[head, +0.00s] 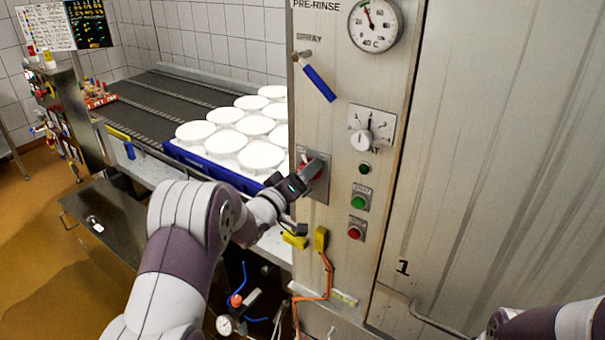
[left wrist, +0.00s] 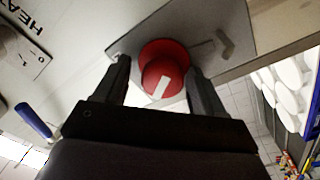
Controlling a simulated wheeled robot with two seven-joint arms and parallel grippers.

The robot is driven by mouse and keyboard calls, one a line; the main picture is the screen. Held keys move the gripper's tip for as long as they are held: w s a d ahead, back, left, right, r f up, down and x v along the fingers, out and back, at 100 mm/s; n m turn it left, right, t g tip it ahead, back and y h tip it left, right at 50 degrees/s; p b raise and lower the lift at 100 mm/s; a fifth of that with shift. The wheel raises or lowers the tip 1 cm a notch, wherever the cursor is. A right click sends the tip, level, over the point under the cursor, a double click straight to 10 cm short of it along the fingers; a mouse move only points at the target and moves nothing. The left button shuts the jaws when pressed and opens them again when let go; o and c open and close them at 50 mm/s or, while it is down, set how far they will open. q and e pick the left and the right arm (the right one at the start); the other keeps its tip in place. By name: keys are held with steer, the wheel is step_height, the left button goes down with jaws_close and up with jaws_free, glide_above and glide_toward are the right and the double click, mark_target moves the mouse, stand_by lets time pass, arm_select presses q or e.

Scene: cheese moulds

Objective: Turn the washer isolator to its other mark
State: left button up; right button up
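The washer isolator is a red rotary knob (head: 311,167) on a grey plate (head: 322,188) on the washer's front panel. In the left wrist view the red knob (left wrist: 164,58) carries a white bar that slants a little from upright. My right gripper is out of view.
Above are a blue-handled lever (head: 318,83) and a dial gauge (head: 375,24). To the right are a selector knob (head: 361,140), a green button (head: 358,202) and a red button (head: 355,233). A blue crate (head: 205,167) of white moulds stands left, close to my arm.

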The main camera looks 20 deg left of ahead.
arm_select(q)
steer(key=shift+s+f, duration=0.1)
steer(key=shift+f, duration=0.05)
steer(key=shift+s+a+f, duration=0.1)
steer(key=shift+s+a, duration=0.05)
steer(key=shift+s, duration=0.15)
steer(key=b+v, duration=0.4)
steer(key=v, duration=0.7)
steer(key=shift+s, duration=0.45)
